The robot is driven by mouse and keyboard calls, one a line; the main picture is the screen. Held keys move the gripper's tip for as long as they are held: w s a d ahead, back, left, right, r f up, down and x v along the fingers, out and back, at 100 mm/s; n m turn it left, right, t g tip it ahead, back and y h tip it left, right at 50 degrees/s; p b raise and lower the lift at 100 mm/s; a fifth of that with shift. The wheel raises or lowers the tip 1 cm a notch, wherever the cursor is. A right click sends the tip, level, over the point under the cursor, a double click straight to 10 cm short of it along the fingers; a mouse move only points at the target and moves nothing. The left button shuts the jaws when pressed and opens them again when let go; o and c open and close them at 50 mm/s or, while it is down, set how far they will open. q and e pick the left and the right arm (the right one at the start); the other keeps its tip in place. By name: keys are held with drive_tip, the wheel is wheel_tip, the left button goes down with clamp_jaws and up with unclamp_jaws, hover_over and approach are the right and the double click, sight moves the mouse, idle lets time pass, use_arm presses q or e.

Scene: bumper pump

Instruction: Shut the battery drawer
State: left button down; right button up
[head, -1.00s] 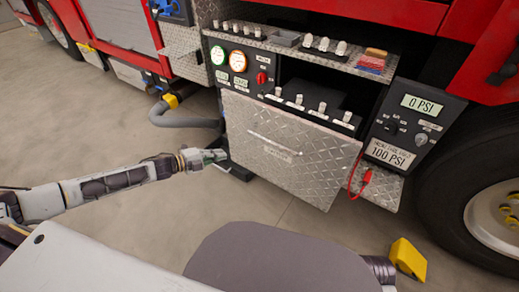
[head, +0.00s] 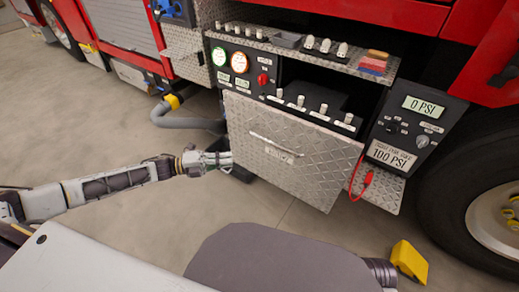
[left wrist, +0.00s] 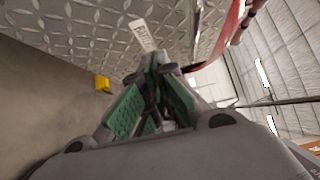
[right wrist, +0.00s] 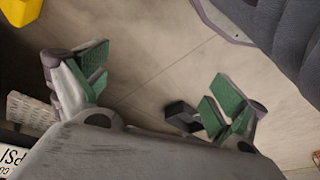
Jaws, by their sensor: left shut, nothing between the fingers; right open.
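The battery drawer (head: 300,165) appears to be the large diamond-plate front with a bar handle and a small label, low in the truck's pump panel. My left gripper (head: 229,158) is shut and empty at the lower left edge of this front; contact cannot be told. In the left wrist view, the shut green fingers (left wrist: 160,75) point towards the diamond plate (left wrist: 85,25) and its white label (left wrist: 143,35). My right gripper (right wrist: 150,90) is open and empty above the floor, away from the drawer front.
A row of switches (head: 312,107) and a dark opening lie above the drawer front. A pressure box (head: 410,128) and a red cable (head: 364,182) are to its right. A grey hose (head: 185,119) is at left, a yellow chock (head: 408,260) by the wheel.

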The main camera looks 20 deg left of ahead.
sight(260, 149)
use_arm(q)
drive_tip(key=shift+w+a+b+x, duration=0.2)
drive_tip(key=shift+w+b+x, duration=0.25)
drive_tip(key=shift+x, duration=1.7)
drive_tip(key=shift+w+a+b+x, duration=0.2)
drive_tip(key=shift+w+b+x, duration=0.25)
drive_tip(key=shift+x, duration=1.7)
drive_tip(key=shift+w+a+b+x, duration=0.25)
drive_tip(key=shift+b+x, duration=0.35)
drive_tip(key=shift+x, duration=1.55)
use_arm(e)
drive_tip(key=shift+s+a+r+t+y, duration=0.1)
drive_tip(key=shift+a+r+t+y, duration=0.1)
drive_tip(key=shift+r, duration=0.6)
drive_tip(key=shift+s+a+r+t+y, duration=0.1)
drive_tip(key=shift+a+r+t, duration=0.1)
drive_tip(key=shift+r, duration=0.6)
use_arm(q)
drive_tip(key=shift+w, duration=0.15)
use_arm(e)
drive_tip(key=shift+w+r, duration=0.1)
drive_tip(key=shift+w, duration=0.15)
